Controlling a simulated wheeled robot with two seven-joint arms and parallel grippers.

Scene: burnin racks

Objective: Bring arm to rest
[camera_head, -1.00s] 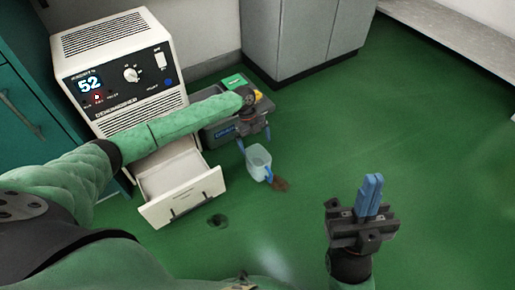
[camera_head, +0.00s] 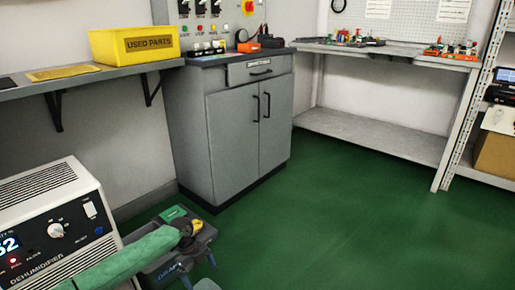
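My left arm, in a green sleeve, reaches in from the bottom left. Its gripper (camera_head: 199,271) is low in the view, over the near side of a dark grey bin (camera_head: 160,262). Its two blue fingers are spread apart. The pale rim of a small container (camera_head: 207,285) shows just below the fingers at the bottom edge. Most of it is cut off, and I cannot tell what it rests on. My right gripper is outside the view.
A white dehumidifier (camera_head: 55,218) stands at bottom left. A grey cabinet (camera_head: 238,135) stands behind the bin. A yellow used-parts box (camera_head: 135,45) sits on a wall shelf (camera_head: 95,78). A workbench (camera_head: 400,57) and rack (camera_head: 470,125) are at right. The green floor (camera_head: 350,220) is clear.

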